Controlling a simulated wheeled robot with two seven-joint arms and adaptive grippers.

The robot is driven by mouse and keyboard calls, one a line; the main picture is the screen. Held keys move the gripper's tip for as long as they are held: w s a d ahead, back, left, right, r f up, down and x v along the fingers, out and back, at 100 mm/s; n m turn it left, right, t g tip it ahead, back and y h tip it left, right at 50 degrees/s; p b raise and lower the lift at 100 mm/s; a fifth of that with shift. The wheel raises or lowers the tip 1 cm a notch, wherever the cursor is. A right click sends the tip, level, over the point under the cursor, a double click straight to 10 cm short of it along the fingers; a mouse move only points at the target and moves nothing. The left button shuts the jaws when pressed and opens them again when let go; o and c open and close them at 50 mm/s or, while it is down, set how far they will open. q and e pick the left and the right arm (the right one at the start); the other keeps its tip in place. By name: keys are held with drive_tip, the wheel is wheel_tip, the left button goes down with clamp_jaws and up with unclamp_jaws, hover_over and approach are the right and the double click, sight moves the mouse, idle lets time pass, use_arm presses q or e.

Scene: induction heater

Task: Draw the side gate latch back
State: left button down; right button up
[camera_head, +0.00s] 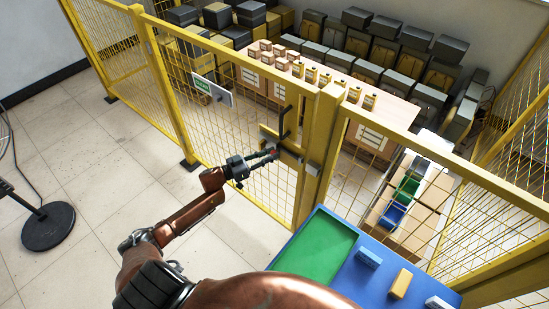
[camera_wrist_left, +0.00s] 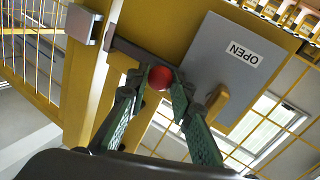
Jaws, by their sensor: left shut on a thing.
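The yellow mesh side gate (camera_head: 240,128) stands in the fence, with the latch at its edge by a yellow post (camera_head: 318,150). In the left wrist view the latch has a grey plate (camera_wrist_left: 232,65) marked OPEN, a dark bolt bar (camera_wrist_left: 128,50) and a red ball knob (camera_wrist_left: 160,77). My right gripper is not in view.
A blue table (camera_head: 335,286) with a green panel and small blocks stands right of my left arm, close to the gate. Behind the fence are boxes and a bench (camera_head: 380,118). A round black stand base (camera_head: 48,226) is at the left. The tiled floor between is clear.

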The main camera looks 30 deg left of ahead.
use_arm(q)
drive_tip(key=c, duration=1.7)
unclamp_jaws()
drive_tip(key=shift+a, duration=0.2)
drive_tip(key=v, duration=1.2)
